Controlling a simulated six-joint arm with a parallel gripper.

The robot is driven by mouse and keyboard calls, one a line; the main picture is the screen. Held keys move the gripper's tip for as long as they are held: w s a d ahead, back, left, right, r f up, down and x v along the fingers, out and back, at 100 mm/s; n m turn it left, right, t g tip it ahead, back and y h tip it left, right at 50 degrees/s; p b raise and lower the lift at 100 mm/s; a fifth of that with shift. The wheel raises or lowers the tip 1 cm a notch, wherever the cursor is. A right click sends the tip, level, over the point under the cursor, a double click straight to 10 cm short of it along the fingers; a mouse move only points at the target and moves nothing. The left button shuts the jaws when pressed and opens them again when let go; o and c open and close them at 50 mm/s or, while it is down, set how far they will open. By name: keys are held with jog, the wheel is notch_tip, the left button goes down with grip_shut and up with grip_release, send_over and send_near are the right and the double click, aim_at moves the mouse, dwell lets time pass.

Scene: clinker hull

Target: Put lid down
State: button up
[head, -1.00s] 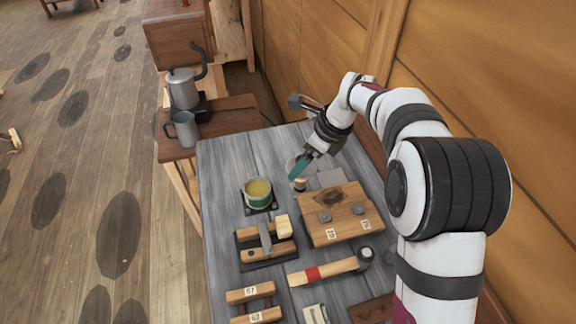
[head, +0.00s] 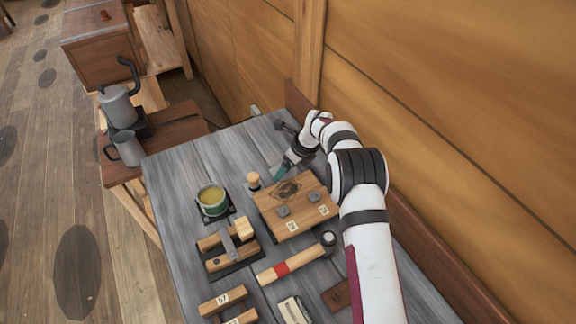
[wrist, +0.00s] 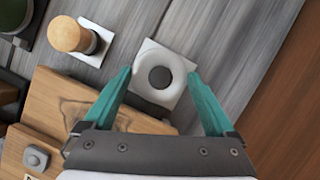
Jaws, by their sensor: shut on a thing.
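The lid (wrist: 163,54) is a pale round disc with a dark round centre. In the wrist view it lies between the two teal fingertips of my gripper (wrist: 160,73), which is shut on its rim. A pale square pad (wrist: 173,103) shows under the lid; whether the two touch is unclear. In the head view my gripper (head: 277,174) is low behind the wooden board (head: 268,214), and I cannot make out the lid there. An open green tin (head: 212,208) with yellow contents stands to the left.
A wooden-topped cylinder (head: 253,180) stands just left of my gripper; it also shows in the wrist view (wrist: 72,35). A mallet (head: 295,264) and a wooden block fixture (head: 222,256) lie in front. Bare grey tabletop (head: 215,147) is free at the back left.

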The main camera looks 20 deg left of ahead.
jog(key=o, duration=1.2)
jog(key=shift+c, duration=0.2)
jog(key=shift+r, duration=0.1)
jog(key=v, duration=1.2)
jog(key=s+d+r+n, duration=0.5)
jog(key=s+d+r, duration=0.3)
jog(key=s+r, duration=0.1)
jog(key=s+d+n, duration=0.3)
jog(key=s+n, duration=0.1)
jog(key=s, duration=0.6)
jog(key=s+d+n+g+h, duration=0.1)
jog(key=s+d+n, duration=0.3)
jog(key=s, duration=0.5)
jog(key=s+d+n+g+h, duration=0.1)
jog(key=s+d+n, duration=0.3)
jog(key=s, duration=0.6)
jog(key=shift+s+r, duration=0.3)
